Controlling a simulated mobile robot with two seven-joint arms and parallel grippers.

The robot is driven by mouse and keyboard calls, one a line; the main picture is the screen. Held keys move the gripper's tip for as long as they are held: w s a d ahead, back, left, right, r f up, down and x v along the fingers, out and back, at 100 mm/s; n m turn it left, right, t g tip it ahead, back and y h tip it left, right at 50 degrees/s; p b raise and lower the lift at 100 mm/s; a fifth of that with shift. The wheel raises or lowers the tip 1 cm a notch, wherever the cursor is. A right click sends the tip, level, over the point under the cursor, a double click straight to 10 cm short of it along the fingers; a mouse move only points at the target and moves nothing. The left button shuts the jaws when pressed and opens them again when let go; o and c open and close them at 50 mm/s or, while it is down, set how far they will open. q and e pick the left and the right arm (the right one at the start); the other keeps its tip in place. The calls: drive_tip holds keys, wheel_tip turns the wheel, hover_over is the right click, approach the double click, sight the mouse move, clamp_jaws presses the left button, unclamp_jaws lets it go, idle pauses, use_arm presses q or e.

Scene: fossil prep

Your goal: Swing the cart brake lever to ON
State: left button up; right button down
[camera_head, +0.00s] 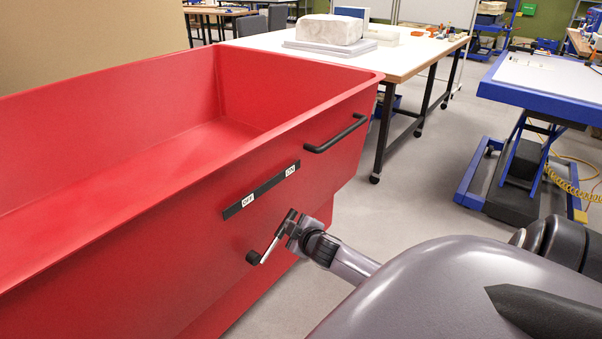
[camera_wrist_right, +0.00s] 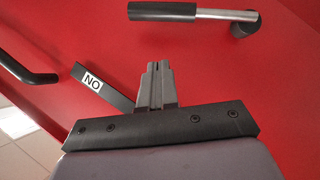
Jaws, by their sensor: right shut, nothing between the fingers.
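The brake lever (camera_head: 270,246) is on the side of the red cart (camera_head: 340,160). It has a black pivot, a silver bar and a black grip, and slants up and right from the pivot, its grip below the label strip's ON end. A black strip (camera_head: 263,188) above carries OFF at left and ON at right. My right gripper (camera_head: 292,226) is beside the grip; contact cannot be told from the head view. In the wrist view the shut, empty fingers (camera_wrist_right: 157,68) appear apart from the lever (camera_wrist_right: 225,14); the ON label (camera_wrist_right: 92,80) shows upside down. My left gripper is out of view.
A black handle (camera_head: 335,135) sticks out of the cart side near its right corner. A white-topped table (camera_head: 400,62) with a pale block stands behind, and a blue lift table (camera_head: 540,80) stands at right. Grey floor between them is clear.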

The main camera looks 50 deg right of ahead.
drive_tip(key=shift+d+r+p+v, duration=0.1)
drive_tip(key=shift+d+p+v, duration=0.1)
drive_tip(key=shift+v, duration=1.1)
drive_tip(key=shift+d+r+p+v, duration=0.1)
drive_tip(key=shift+p+v, duration=0.05)
drive_tip(key=shift+v, duration=1.1)
drive_tip(key=shift+a, duration=0.1)
drive_tip(key=s+a+f+m+g+y, duration=0.1)
drive_tip(key=s+a+f+y, duration=0.2)
drive_tip(key=s+a, duration=0.6)
drive_tip(key=s+a+f+m+g+y, duration=0.1)
drive_tip(key=s+a, duration=0.7)
drive_tip(key=a, duration=0.8)
wheel_tip(320, 180, down, 3)
drive_tip(key=m+y, duration=0.1)
drive_tip(key=y, duration=0.1)
drive_tip(key=shift+s+a+y, duration=0.35)
drive_tip(key=shift+s+y, duration=0.05)
drive_tip(key=shift+f, duration=0.1)
